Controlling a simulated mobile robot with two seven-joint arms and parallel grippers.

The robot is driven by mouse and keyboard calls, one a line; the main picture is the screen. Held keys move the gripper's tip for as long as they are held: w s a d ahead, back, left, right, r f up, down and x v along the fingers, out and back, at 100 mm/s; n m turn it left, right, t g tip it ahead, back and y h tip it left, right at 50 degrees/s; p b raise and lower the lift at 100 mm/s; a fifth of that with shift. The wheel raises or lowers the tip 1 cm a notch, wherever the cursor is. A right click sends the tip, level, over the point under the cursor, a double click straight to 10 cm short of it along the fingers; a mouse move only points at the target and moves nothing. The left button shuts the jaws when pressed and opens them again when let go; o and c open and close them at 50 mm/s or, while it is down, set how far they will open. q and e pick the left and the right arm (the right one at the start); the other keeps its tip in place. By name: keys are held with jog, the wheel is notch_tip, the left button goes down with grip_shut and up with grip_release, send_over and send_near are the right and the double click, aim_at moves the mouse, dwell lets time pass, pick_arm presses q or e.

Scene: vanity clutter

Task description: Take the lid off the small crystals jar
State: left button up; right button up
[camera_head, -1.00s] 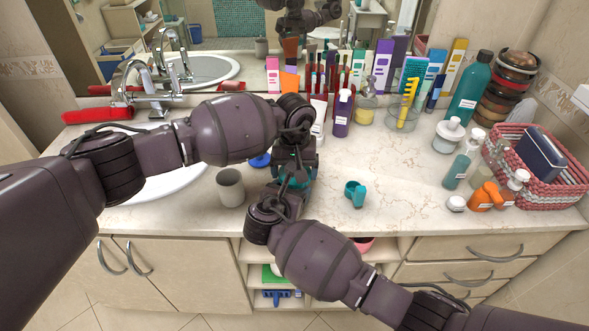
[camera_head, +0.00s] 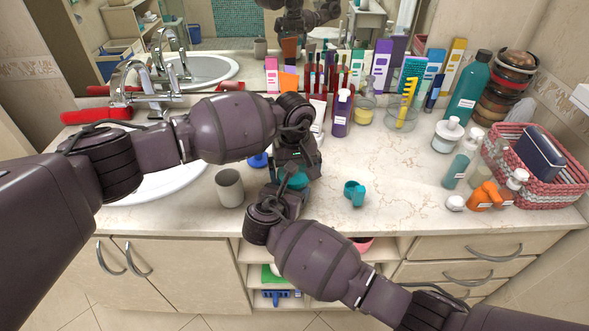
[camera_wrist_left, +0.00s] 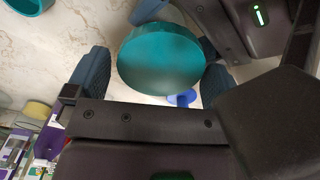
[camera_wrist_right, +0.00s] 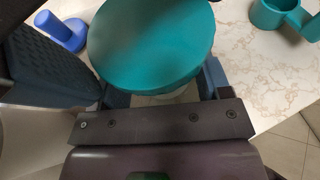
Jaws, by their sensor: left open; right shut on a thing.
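The small jar's round teal lid (camera_head: 294,181) shows between my two grippers above the counter. It fills the middle of the left wrist view (camera_wrist_left: 160,60) and the top of the right wrist view (camera_wrist_right: 155,40). My left gripper (camera_wrist_left: 152,78) is open, with a finger on either side of the lid. My right gripper (camera_wrist_right: 165,88) is shut on the jar below the lid. A pale bit of the jar body (camera_wrist_right: 165,97) shows under the lid's edge; the rest is hidden. The lid appears seated on the jar.
A grey cup (camera_head: 229,188) stands left of the grippers, near the sink (camera_head: 165,180). A teal cup-like item with a handle (camera_head: 355,192) is to the right. A small blue item (camera_wrist_right: 62,32) is close behind. Tubes and boxes line the mirror. The counter's right middle is clear.

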pick_arm(q)
jog(key=shift+r, duration=2.3)
jog(key=r, duration=0.1)
jog(key=r+m, duration=0.1)
jog(key=w+r, duration=0.1)
jog(key=shift+w+a+r+m+t, duration=0.1)
jog(key=shift+a+m+t, duration=0.2)
jog(key=shift+m, duration=0.1)
jog(key=shift+r+m, duration=0.15)
jog(key=shift+m, duration=0.45)
jog(key=m, duration=0.2)
jog(key=s+m, duration=0.1)
jog(key=shift+s+d, duration=0.1)
jog(key=shift+d, duration=0.15)
jog(key=shift+f+m, duration=0.45)
jog(key=shift+m, duration=0.05)
jog(key=shift+f, duration=3.7)
jog(key=shift+c, duration=0.2)
jog(key=c, duration=0.7)
jog(key=n, duration=0.7)
jog(key=shift+a, duration=0.1)
jog(key=shift+c, duration=0.2)
